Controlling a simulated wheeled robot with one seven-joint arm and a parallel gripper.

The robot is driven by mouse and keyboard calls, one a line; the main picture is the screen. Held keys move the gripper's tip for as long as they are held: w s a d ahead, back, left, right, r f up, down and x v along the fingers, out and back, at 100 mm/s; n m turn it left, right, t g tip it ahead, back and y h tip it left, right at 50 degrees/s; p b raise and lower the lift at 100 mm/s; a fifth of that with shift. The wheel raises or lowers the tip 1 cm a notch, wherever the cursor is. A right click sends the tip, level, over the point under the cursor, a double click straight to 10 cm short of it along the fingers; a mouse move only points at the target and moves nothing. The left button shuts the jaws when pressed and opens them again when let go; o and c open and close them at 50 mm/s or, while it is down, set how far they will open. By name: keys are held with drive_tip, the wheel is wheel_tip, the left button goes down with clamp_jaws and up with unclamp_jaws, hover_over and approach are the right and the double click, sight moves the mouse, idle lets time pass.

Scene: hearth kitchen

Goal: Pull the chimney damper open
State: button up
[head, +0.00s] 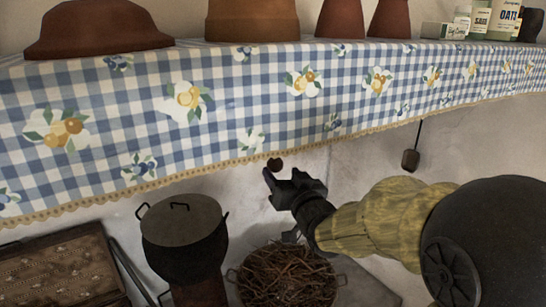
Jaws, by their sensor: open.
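A small round dark brown knob (274,164) shows just below the scalloped edge of the checked cloth, and I take it for the damper's pull. My black gripper (281,176) is open at the knob, its fingertips just below it. I cannot tell whether the fingers touch the knob or stand apart from it. What the knob is fixed to is hidden. A dark block (410,159) hangs on a thin rod below the cloth farther right, apart from my gripper.
The shelf's blue-and-white checked cloth (220,105) hangs close above my gripper. Below stand a lidded dark pot (184,250) and a basket of twigs (285,277). A patterned panel (62,268) is at lower left. Terracotta pots (252,20) and several containers (508,20) stand on the shelf.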

sight(273, 162)
drive_tip(key=p+x, duration=0.3)
drive_tip(key=x, duration=0.4)
drive_tip(key=shift+w+a, duration=0.1)
drive_tip(key=shift+w, duration=0.15)
drive_tip(key=shift+c, duration=0.2)
clamp_jaws()
wheel_tip(273, 162, down, 8)
drive_tip(key=b, duration=0.9)
drive_tip(key=shift+r, duration=0.2)
drive_tip(key=shift+o, duration=0.2)
unclamp_jaws()
drive_tip(key=shift+s, duration=0.1)
